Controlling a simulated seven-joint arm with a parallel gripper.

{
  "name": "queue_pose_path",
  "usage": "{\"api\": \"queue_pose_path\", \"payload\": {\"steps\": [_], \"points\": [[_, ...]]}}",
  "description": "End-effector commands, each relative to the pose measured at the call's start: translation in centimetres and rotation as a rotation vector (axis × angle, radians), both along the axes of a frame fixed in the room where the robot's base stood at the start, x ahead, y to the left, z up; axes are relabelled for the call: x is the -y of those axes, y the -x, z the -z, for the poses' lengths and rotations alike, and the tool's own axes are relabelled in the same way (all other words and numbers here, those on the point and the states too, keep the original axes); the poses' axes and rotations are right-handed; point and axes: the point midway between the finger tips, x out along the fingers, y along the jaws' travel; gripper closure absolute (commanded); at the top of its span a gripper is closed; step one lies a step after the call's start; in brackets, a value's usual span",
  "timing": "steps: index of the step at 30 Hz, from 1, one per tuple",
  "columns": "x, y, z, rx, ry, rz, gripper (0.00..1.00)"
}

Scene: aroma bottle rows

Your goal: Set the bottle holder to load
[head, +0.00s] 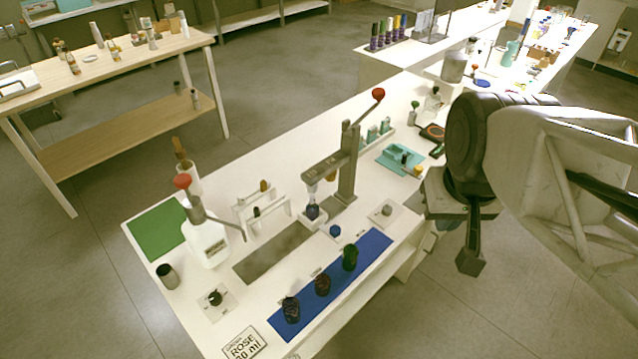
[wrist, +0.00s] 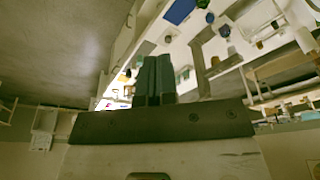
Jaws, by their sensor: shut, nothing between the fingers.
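A white bottle holder (head: 311,221) with a small dark bottle (head: 312,211) stands under the grey lever press (head: 348,170) with a red knob. I cannot read which setting the holder is at. My gripper (head: 470,262) is at the right of the head view, beyond the right edge of the white table (head: 170,223), well apart from the holder. In the wrist view its fingers (wrist: 155,80) are together and empty.
A white pump bottle (head: 208,243) with a red-knobbed lever stands left. A blue mat (head: 336,284) with dark bottles lies at the front edge, with dial plates (head: 385,212) nearby. A teal tray (head: 398,163) lies right of the press.

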Motion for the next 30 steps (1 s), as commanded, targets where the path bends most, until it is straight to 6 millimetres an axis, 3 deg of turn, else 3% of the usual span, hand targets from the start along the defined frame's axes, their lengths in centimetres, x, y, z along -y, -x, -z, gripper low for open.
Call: {"api": "queue_pose_path", "payload": {"steps": [8, 20, 30], "points": [[0.0, 0.0, 0.0, 0.000, 0.000, 0.000, 1.00], [-0.5, -1.6, 0.6, -0.014, -0.004, -0.003, 0.42], [-2.2, -6.8, 3.3, -0.057, -0.012, -0.009, 0.41]]}}
